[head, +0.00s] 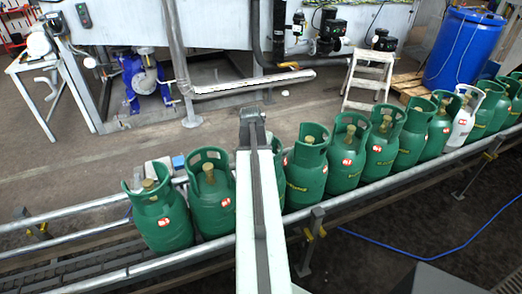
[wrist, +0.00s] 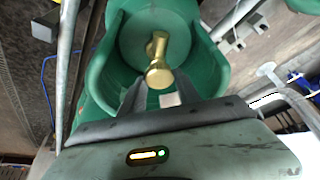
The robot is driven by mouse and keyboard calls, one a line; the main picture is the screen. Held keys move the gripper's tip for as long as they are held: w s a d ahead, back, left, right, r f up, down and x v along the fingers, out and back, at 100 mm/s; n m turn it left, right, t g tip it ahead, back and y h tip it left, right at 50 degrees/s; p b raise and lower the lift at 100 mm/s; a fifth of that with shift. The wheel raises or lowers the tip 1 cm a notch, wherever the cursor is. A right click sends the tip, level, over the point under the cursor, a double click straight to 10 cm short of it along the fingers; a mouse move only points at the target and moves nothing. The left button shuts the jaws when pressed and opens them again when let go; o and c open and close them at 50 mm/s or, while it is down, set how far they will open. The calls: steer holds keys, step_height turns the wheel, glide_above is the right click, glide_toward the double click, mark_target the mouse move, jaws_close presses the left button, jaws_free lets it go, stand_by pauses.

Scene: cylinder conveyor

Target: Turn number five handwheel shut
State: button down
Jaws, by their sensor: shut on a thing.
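In the head view, green gas cylinders with brass valves stand upright in a row on the conveyor (head: 90,262). I cannot read any numbers on them. My arm crosses the row, and its far end hides much of one green cylinder (head: 275,150). My gripper is not clear there. In the wrist view, my gripper (wrist: 161,90) reaches into the open collar of a green cylinder (wrist: 212,72). Its two dark fingers are shut on the brass handwheel (wrist: 159,77) from either side. The fingertips are partly hidden. I cannot tell how far the handwheel is turned.
Two green cylinders (head: 161,222) stand left of my arm, several more to the right, with a white one (head: 465,118) among them. Behind are a blue pump (head: 140,80), a step stool (head: 368,80) and a blue drum (head: 462,50). Floor between is mostly clear.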

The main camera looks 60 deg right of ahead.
steer(key=shift+m, duration=0.6)
steer(key=c, duration=0.9)
jaws_free()
steer(key=shift+r, duration=0.1)
steer(key=p+v, duration=0.7)
steer(key=shift+w+a+r, duration=0.2)
steer(key=shift+r, duration=0.15)
